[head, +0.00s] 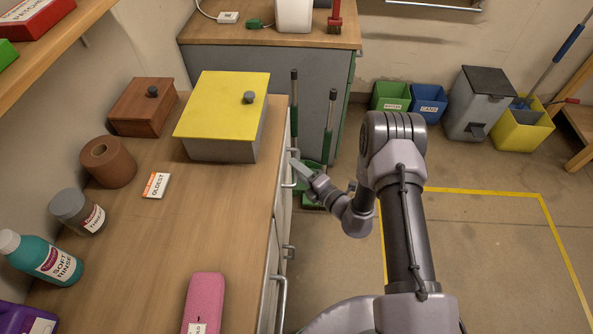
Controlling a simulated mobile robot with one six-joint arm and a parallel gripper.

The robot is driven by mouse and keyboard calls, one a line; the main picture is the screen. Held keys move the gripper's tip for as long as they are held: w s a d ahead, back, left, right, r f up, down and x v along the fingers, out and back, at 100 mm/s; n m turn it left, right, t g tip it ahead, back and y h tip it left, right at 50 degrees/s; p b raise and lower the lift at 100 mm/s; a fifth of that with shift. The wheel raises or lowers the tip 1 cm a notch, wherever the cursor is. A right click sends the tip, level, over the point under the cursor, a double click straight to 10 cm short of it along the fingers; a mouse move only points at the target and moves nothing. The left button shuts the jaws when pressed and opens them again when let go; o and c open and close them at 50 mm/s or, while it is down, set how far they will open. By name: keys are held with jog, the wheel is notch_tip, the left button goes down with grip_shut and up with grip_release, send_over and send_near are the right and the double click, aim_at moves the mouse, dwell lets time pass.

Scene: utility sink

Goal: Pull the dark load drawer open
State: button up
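The wooden-topped counter (225,235) has a pale front on its right side, seen at a steep angle. Several metal bar handles show along it, including a far handle (293,154) and a near handle (281,292). I cannot read any drawer label, so I cannot tell which front is the dark load drawer. No drawer visibly stands out from the front. My gripper (299,168) is at the far handles, pointing toward the counter front. Its fingertips are small and overlap the handle area, so contact and opening are unclear.
A yellow-lidded box (222,105), wooden box (143,106), brown roll (108,161), bottles and pink case (204,303) stand on the counter. Green-handled tools (329,125) stand beyond my gripper. Bins (428,103) line the back wall. The yellow-taped floor (480,250) is clear.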

jog(key=shift+w+a, duration=0.3)
jog(key=shift+w, duration=0.05)
grip_shut()
dwell(1.2)
